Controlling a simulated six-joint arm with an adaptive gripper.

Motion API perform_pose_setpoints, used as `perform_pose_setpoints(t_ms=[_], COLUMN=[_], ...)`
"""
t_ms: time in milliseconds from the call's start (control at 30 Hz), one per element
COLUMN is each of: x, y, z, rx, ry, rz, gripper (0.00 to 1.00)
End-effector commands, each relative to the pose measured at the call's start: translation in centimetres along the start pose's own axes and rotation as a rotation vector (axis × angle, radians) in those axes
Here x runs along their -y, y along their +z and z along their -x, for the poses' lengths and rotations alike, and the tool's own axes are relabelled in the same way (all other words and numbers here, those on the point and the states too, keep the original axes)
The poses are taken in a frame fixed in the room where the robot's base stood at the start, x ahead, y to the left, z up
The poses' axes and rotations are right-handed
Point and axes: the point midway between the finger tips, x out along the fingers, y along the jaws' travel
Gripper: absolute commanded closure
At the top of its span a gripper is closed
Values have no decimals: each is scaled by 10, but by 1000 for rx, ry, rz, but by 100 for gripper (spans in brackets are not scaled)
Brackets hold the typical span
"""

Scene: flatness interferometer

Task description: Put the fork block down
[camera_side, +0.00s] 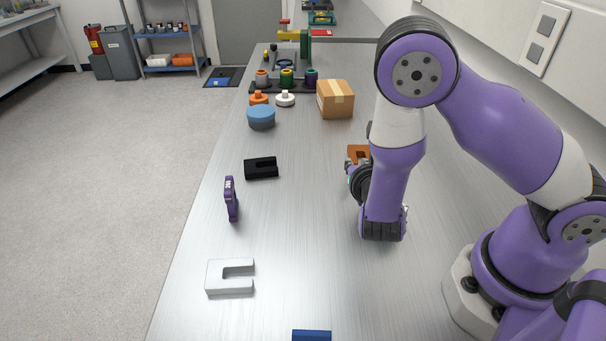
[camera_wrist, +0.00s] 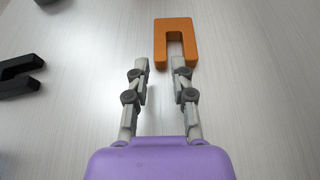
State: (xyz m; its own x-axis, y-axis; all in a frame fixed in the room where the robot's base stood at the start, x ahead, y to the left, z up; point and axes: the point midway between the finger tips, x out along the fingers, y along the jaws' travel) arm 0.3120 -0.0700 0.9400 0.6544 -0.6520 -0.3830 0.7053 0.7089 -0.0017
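The orange fork block (camera_wrist: 176,25), U-shaped with its slot toward me, is ahead of my gripper in the wrist view. My gripper (camera_wrist: 160,63) has its two fingers apart. The left fingertip is outside the block's left prong, with a visible gap, and the right fingertip overlaps the slot and the edge of the right prong. I see no finger pressed on the block. In the side view the orange block (camera_side: 357,150) shows only partly behind my arm, and the fingers are hidden. Whether its underside touches the bench cannot be told.
On the bench (camera_side: 300,220), a black fork block (camera_side: 261,174), an upright purple part (camera_side: 231,199) and a white fork block (camera_side: 217,275) lie to the left. A blue round part (camera_side: 261,119) and a cardboard box (camera_side: 335,101) stand farther back. A blue piece (camera_side: 311,336) is at the front.

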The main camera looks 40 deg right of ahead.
Motion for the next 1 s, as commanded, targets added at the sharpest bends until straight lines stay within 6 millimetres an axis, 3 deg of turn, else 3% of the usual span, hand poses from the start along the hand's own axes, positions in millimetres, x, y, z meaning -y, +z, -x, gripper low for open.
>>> perform_pose_setpoints(t_ms=[200, 333, 567, 633, 1000], x=[1, 1, 0, 0, 0], y=[1, 1, 1, 1, 2], z=[-36, -48, -49, -49, -49], rx=[-1, 0, 0, 0, 1], ry=[-6, -3, 0, 0, 0], rz=[-7, -3, -2, -2, -2], gripper=[73, 73, 73, 100, 100])
